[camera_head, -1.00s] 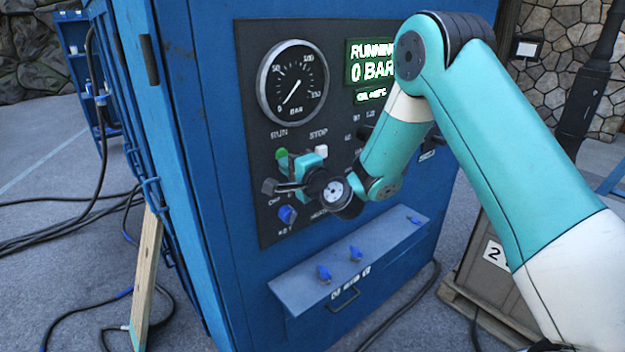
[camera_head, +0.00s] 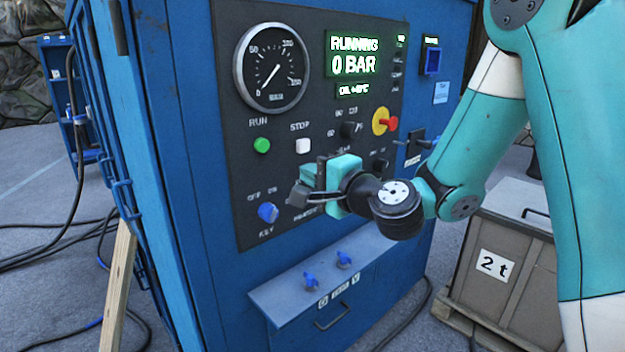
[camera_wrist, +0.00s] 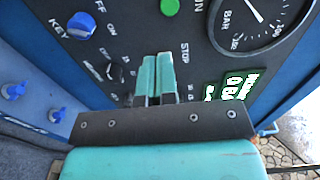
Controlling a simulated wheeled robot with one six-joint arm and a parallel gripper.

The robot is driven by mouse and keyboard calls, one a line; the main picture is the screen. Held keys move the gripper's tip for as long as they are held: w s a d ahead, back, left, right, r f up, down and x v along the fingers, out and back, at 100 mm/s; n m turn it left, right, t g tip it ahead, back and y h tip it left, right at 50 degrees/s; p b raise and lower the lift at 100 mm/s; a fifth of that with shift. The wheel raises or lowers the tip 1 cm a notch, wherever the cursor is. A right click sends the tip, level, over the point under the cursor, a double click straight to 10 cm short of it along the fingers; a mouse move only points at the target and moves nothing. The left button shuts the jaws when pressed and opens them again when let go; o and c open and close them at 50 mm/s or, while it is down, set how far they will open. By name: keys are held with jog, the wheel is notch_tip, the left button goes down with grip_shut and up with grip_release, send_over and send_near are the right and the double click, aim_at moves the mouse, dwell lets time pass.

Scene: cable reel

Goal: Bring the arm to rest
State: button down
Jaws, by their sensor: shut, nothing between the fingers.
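My gripper (camera_head: 305,196) is in front of the dark control panel (camera_head: 225,150) of a blue cabinet, at the height between the stop button and the blue key knob. Its fingers are together with nothing between them; the wrist view shows the two teal fingers (camera_wrist: 155,75) side by side. My teal and white arm comes in from the right of the head view. I cannot tell how far the fingertips stand from the panel. The gripper hides part of the panel behind it.
The panel bears a gauge (camera_head: 271,68), a lit display (camera_head: 353,55) reading RUNNING 0 BAR, a green run button (camera_head: 262,145), a white stop button (camera_head: 303,146), a key knob (camera_head: 268,212) and a red-yellow switch (camera_head: 384,121). A shelf (camera_head: 290,287) juts out below. A crate marked 2 t (camera_head: 463,282) stands right.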

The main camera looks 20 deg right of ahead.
dwell(0.3)
jog(key=s+a+f+n+g+y, duration=0.1)
jog(key=s+a+n+g+y, duration=0.3)
jog(key=s+a+n+g, duration=0.75)
jog(key=s+d+f+n+g+h, duration=0.1)
jog(key=s+d+n+g+h, duration=0.1)
jog(key=s+n, duration=0.3)
jog(key=s+d+f+n+g+h, duration=0.2)
jog(key=s+d+n+g+h, duration=0.1)
jog(key=s, duration=0.8)
jog(key=shift+n+h, duration=0.5)
jog(key=shift+n, duration=0.35)
jog(key=shift+g, duration=0.25)
